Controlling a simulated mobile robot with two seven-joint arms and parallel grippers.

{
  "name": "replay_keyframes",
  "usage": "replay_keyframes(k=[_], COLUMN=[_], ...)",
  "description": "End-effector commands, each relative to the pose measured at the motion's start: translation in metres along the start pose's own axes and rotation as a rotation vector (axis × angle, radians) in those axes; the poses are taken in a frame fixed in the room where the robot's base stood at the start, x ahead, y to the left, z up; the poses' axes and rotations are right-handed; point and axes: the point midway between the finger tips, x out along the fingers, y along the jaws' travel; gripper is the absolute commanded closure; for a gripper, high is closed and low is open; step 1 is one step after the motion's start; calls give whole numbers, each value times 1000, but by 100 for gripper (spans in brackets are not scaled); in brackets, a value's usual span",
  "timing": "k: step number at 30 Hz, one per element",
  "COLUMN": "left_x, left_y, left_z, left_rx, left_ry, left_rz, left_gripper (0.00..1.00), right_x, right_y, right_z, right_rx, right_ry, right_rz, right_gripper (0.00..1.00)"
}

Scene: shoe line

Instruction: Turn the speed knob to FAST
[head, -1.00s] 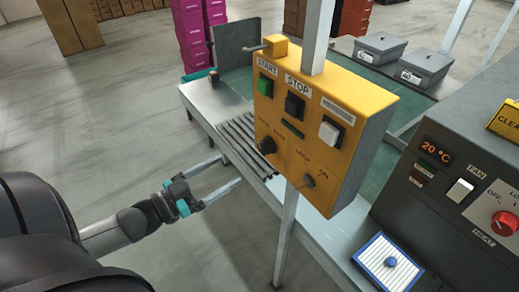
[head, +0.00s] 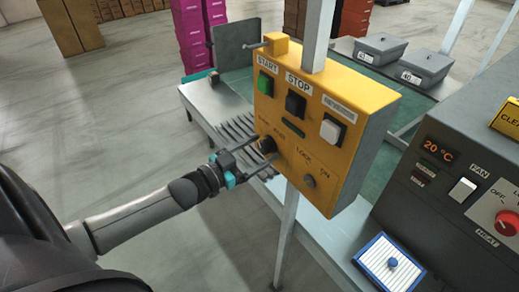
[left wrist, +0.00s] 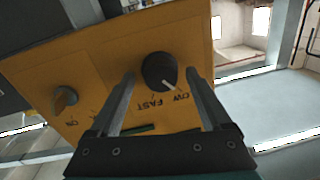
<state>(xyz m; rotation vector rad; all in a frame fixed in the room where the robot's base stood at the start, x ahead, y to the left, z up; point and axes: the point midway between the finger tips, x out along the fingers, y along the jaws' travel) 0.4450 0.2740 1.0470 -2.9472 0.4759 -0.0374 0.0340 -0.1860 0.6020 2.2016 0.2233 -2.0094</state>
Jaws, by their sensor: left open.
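The black speed knob (head: 267,145) is on the front of the yellow control box (head: 345,95), below the green START button. In the left wrist view the knob (left wrist: 158,70) shows a white pointer line aimed towards the partly hidden SLOW label (left wrist: 182,97); the FAST label (left wrist: 152,104) is beside it. My left gripper (head: 265,157) is open at the knob. In the left wrist view its two fingers (left wrist: 160,76) stand on either side of the knob, with a gap on both sides. I cannot tell how deep they reach. My right gripper is not in view.
The LOCK/ON key switch (head: 309,181) is close to the right of the knob. START (head: 265,85), STOP (head: 295,104) and white (head: 332,130) buttons sit above. A grey post (head: 285,235) carries the box. A dark heater panel (head: 450,190) stands at the right.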

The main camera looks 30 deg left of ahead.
Motion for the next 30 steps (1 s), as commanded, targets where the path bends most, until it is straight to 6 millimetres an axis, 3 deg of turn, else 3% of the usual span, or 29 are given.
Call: replay_keyframes(k=[10, 30], left_x=[2, 2], left_y=[0, 0], left_z=[0, 0], left_rx=[-1, -1], left_ry=[0, 0], left_rz=[0, 0], left_gripper=[21, 96], right_x=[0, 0], right_y=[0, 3], right_z=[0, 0], right_rx=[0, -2], right_ry=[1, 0], right_rz=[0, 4], right_gripper=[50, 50])
